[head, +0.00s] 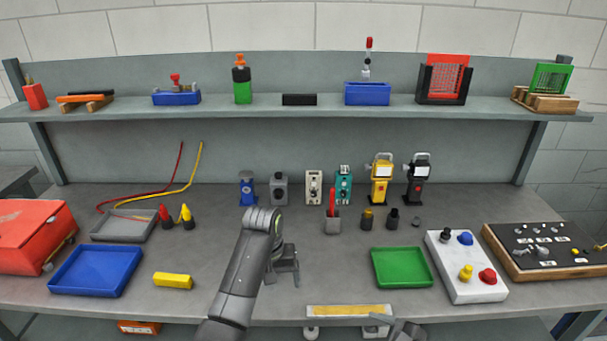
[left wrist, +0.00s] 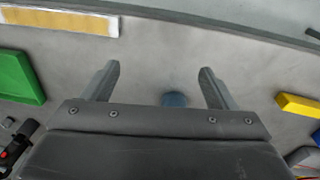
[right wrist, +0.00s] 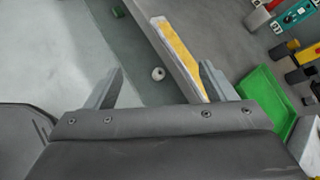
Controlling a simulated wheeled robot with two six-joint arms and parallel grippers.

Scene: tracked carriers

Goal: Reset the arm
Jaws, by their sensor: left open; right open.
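My left arm reaches in over the middle of the workbench. Its gripper (head: 284,278) hangs above bare bench, between the yellow block and the green tray, apart from both. In the left wrist view its two fingers (left wrist: 161,72) are spread with nothing held. A blue round thing (left wrist: 175,100) shows between and behind them, partly hidden by the gripper body. My right arm shows only as a dark piece at the bottom edge of the head view. In the right wrist view its gripper (right wrist: 161,75) is open and empty, near the bench's front edge.
A green tray (head: 402,267), a white button panel (head: 460,290) and a yellow block (head: 172,281) lie near the front. A blue tray (head: 97,270) is at left. Several devices stand at the back below a loaded shelf (head: 300,109). A yellow-marked strip (head: 349,311) lies along the front edge.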

